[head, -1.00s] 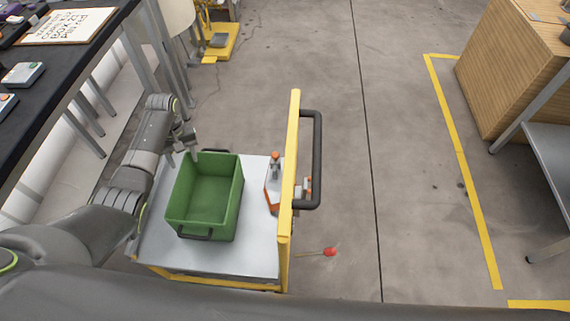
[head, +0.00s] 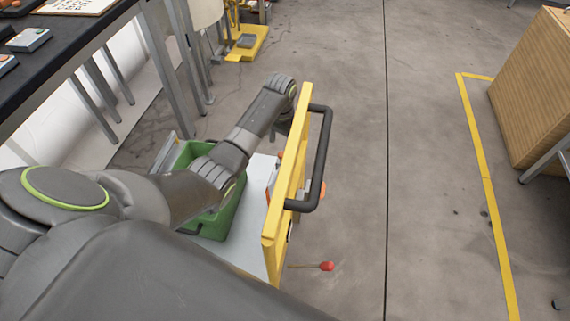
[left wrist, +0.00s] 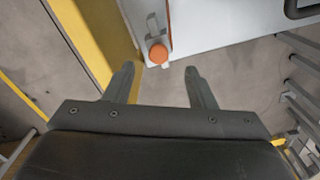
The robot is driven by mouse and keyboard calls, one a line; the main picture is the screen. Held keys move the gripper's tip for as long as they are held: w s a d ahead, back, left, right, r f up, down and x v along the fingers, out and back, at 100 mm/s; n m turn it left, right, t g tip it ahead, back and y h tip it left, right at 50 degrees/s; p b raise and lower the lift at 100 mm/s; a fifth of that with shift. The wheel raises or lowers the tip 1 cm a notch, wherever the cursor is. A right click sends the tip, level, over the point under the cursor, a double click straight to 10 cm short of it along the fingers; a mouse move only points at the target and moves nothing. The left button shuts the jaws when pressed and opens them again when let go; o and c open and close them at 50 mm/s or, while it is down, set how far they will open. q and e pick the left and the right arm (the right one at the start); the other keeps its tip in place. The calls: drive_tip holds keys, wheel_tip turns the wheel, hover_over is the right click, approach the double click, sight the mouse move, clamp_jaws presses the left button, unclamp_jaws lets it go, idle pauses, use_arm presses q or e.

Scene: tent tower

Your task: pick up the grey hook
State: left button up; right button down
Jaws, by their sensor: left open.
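My left gripper (left wrist: 159,68) is open and empty, its two dark fingers apart in the left wrist view. Just beyond the fingertips is a small grey bent piece (left wrist: 153,24) with a round orange end (left wrist: 158,53), near the edge of a white surface. I cannot tell whether this is the grey hook. In the head view my left arm reaches over the cart to its yellow end board (head: 290,170), and the fingers are mostly hidden. Part of an orange item (head: 270,180) shows beside the board. My right gripper is not in view.
The green crate (head: 229,216) stands on the white cart top (head: 259,180), partly behind my arm. A black handle (head: 322,160) sticks out from the yellow board. A red-tipped stick (head: 326,266) lies on the floor. A dark table (head: 62,62) is at left.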

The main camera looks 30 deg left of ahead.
sight(282, 154)
use_arm(q)
wheel_tip(282, 154, down, 4)
drive_tip(key=shift+d+f+b, duration=0.1)
drive_tip(key=shift+b, duration=0.7)
drive_tip(key=shift+f, duration=0.5)
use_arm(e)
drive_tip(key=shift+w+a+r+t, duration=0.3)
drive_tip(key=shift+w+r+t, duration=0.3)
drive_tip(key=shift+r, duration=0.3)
use_arm(q)
drive_tip(key=shift+c, duration=0.2)
clamp_jaws()
